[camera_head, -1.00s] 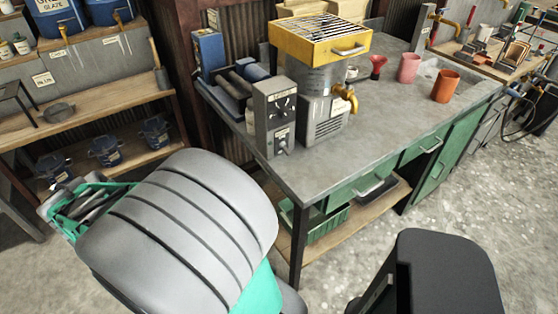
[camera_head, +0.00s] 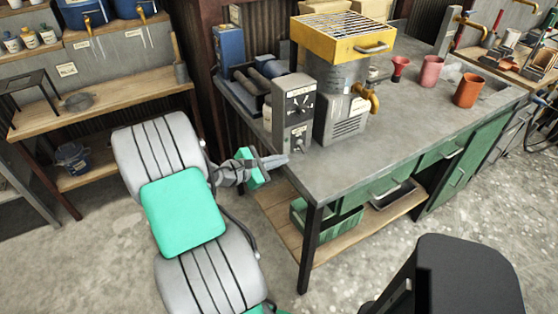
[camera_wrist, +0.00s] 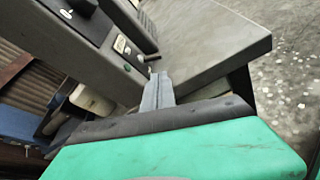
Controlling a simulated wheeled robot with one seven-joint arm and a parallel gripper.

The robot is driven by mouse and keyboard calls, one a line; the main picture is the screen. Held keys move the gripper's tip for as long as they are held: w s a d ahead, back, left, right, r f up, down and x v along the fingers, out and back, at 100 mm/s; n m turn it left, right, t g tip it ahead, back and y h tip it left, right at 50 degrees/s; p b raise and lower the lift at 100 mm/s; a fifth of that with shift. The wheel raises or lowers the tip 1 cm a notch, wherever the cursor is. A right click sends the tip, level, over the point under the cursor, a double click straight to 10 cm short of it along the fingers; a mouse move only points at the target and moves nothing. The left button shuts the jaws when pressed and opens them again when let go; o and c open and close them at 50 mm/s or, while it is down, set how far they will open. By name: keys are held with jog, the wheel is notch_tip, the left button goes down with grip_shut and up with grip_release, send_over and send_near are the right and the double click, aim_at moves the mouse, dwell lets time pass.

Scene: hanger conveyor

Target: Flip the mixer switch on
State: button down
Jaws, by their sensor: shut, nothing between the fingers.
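The mixer (camera_head: 340,95) stands on the workbench, with a yellow grated top and a brass spigot. Its grey control box (camera_head: 293,110) stands at the bench's left end, with a dial on the upper face and a small switch (camera_head: 299,140) low on the front. My gripper (camera_head: 284,160) is shut and empty, its fingertips close to the lower front of the box. In the wrist view the shut fingers (camera_wrist: 158,88) point at the small toggle lever (camera_wrist: 152,58), which sticks out beside a green button or light (camera_wrist: 127,68). I cannot tell whether they touch.
The workbench (camera_head: 400,150) has green drawers, with its edge just beside my gripper. A red funnel (camera_head: 400,69), a pink cup (camera_head: 431,71) and an orange cup (camera_head: 468,90) stand farther right. Wooden shelves (camera_head: 110,95) are at left.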

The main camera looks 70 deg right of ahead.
aim_at(296, 162)
jog(key=x, duration=0.6)
jog(key=shift+s+d+f, duration=0.1)
jog(key=shift+s+d, duration=0.1)
jog(key=shift+d, duration=0.1)
